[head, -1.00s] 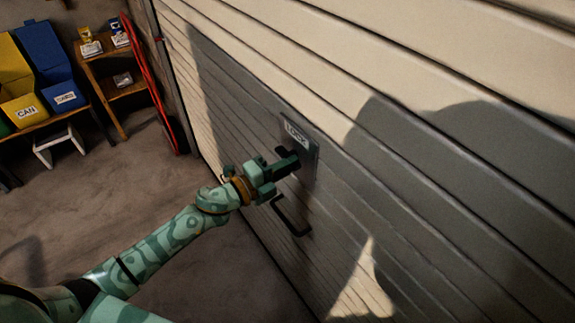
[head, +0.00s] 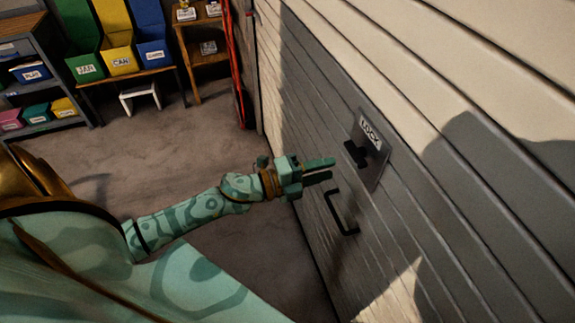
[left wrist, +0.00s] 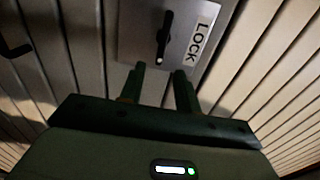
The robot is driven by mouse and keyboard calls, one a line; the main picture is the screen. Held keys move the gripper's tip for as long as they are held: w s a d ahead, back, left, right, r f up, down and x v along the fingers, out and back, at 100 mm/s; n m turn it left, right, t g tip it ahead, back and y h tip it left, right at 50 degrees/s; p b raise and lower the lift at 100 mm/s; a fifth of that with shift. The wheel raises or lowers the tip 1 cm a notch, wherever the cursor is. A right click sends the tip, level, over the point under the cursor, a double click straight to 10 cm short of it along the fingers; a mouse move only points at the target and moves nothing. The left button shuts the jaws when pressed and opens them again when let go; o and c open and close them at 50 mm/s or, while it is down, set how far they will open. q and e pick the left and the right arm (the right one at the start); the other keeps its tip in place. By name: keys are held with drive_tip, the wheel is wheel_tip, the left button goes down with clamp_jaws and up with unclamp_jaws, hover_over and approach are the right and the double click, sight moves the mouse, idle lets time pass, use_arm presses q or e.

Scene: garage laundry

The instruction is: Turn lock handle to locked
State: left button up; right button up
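The lock plate (head: 375,172) is a dark metal plate with a white LOCK label (head: 370,134), mounted on the grey door. The black lock handle (head: 354,153) sticks out from it. In the left wrist view the handle (left wrist: 164,38) lies nearly in line with the gripper's fingers, beside the LOCK label (left wrist: 203,38). My left gripper (head: 332,169) is open and empty, with its two green fingers apart. It points at the plate from the left, short of the handle and apart from it. My right gripper is not in view.
A black pull handle (head: 342,213) sits on the door below the lock plate. Labelled bins (head: 120,59) stand on a bench at the back left, beside a wooden shelf (head: 207,45) and a red frame (head: 232,65). The floor (head: 190,130) between is clear.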

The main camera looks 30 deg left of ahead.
use_arm(q)
drive_tip(key=v, duration=0.8)
drive_tip(key=shift+s+a+b, duration=0.2)
drive_tip(key=shift+s+b, duration=0.05)
drive_tip(key=shift+b, duration=0.15)
